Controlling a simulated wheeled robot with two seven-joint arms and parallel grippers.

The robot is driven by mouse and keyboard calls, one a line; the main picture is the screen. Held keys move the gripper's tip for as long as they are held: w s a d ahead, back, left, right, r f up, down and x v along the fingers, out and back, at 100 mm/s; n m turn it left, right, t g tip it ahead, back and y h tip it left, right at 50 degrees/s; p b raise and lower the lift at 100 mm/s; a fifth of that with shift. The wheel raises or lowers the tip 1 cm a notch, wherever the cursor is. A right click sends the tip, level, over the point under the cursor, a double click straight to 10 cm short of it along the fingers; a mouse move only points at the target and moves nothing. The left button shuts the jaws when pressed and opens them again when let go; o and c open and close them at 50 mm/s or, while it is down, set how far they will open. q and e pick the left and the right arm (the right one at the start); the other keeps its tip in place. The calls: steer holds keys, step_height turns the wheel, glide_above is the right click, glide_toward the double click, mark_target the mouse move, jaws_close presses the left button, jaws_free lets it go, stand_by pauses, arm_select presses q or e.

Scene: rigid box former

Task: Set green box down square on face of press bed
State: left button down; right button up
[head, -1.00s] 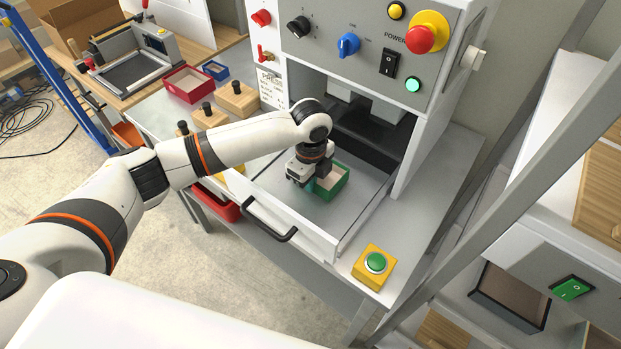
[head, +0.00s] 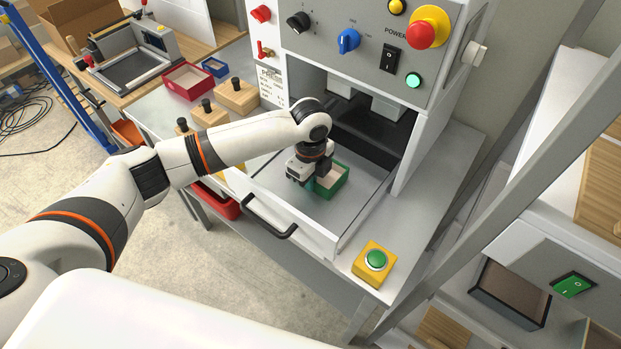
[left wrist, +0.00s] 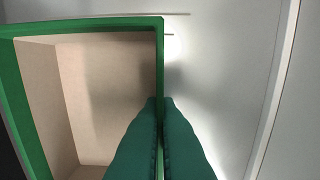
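The green box (head: 339,183) is open-topped with a pale inside and is at the press bed (head: 290,195), the grey plate in front of the press opening. My left gripper (head: 316,183) is shut on one wall of the box, at the box's left side in the head view. In the left wrist view the fingers (left wrist: 158,140) pinch the green wall, and the box's rim (left wrist: 90,25) and beige inside fill the left half. The box looks upright. The arm hides part of it, and I cannot tell whether its bottom touches the bed. My right gripper is out of view.
A black handle (head: 270,220) is on the bed's front edge. A yellow button box (head: 374,264) stands at front right. A red box (head: 188,82), a small blue box (head: 215,68) and wooden blocks with black knobs (head: 237,97) are at left. The bed's front right is clear.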

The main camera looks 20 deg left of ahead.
arm_select(q)
steer(key=shift+f, duration=0.35)
steer(key=c, duration=1.6)
jaws_free()
step_height(320, 180, up, 12)
steer(key=shift+r+b, duration=0.1)
steer(key=shift+b, duration=0.65)
steer(key=shift+s+f, duration=0.1)
steer(key=shift+f, duration=0.1)
